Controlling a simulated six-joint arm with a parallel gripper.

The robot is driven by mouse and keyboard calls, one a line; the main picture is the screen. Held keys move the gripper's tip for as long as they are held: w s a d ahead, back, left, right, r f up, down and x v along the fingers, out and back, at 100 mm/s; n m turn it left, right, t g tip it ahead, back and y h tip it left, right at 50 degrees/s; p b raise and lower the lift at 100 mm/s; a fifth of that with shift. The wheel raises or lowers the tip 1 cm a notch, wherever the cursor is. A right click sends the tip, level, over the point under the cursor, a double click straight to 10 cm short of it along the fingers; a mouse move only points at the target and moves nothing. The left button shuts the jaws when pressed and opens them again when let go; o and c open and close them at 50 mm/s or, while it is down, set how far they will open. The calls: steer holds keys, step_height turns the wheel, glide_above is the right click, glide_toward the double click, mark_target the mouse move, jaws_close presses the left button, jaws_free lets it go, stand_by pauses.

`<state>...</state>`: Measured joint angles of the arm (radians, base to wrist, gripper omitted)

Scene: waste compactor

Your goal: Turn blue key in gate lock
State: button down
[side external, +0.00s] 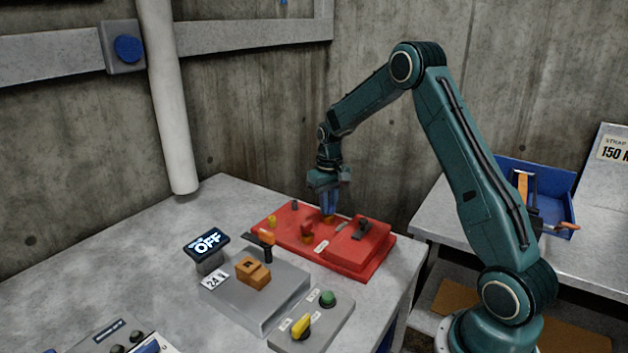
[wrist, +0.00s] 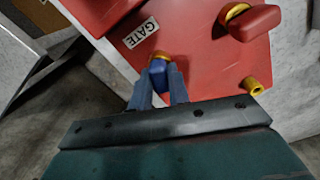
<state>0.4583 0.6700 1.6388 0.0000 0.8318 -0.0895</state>
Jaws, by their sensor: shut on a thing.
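My gripper (wrist: 159,85) points down at the red lock panel (side external: 288,240) on the grey table. Its fingers are shut on the blue key (wrist: 158,67), which shows between the fingertips in the wrist view. The key stands at a yellow ring (wrist: 161,55) beside the white GATE label (wrist: 140,32). The ring marks the gate lock on the red panel. In the side view my gripper (side external: 328,212) is over the panel's back part, and the key is mostly hidden by the fingers. I cannot tell the key's turn angle.
A red handle (wrist: 254,22) in another yellow ring and a small yellow post (wrist: 252,86) stand near the lock. A grey box with an orange block (side external: 253,271), an OFF display (side external: 207,243) and a button box (side external: 313,320) stand in front. A blue bin (side external: 555,183) is at right.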

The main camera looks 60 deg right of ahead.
steer(key=shift+s+f, duration=0.1)
steer(key=shift+f, duration=0.05)
steer(key=shift+n, duration=2)
steer(key=shift+f, duration=0.1)
steer(key=c, duration=1.3)
jaws_free()
steer(key=shift+r, duration=0.3)
steer(key=shift+r, duration=3.4)
